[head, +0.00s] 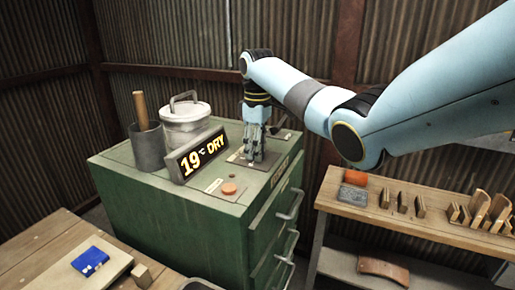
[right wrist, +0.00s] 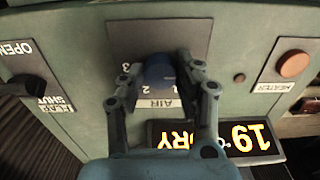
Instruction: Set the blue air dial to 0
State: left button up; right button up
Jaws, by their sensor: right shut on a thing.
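The blue air dial (right wrist: 158,72) sits on a dark plate (right wrist: 120,45) above the AIR label (right wrist: 158,103) in the right wrist view. Digits, among them a 2, show beside it, but the setting cannot be read. My right gripper (right wrist: 165,78) is shut on the dial, with a finger on each side of it. In the head view my right gripper (head: 254,155) points down onto the top of the green cabinet (head: 160,205) and hides the dial. My left gripper is not in view.
A display (head: 197,153) reading 19 °C DRY stands beside the gripper. An orange heater button (right wrist: 294,64) and a dark OPEN/SHUT lever (right wrist: 22,88) flank the dial. A lidded pot (head: 187,122) and a grey cup (head: 148,148) stand behind. A tool shelf (head: 420,222) is at right.

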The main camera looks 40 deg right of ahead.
jog(key=o, duration=1.2)
jog(key=shift+c, duration=0.2)
notch_tip(320, 180, up, 7)
jog(key=shift+r, duration=0.2)
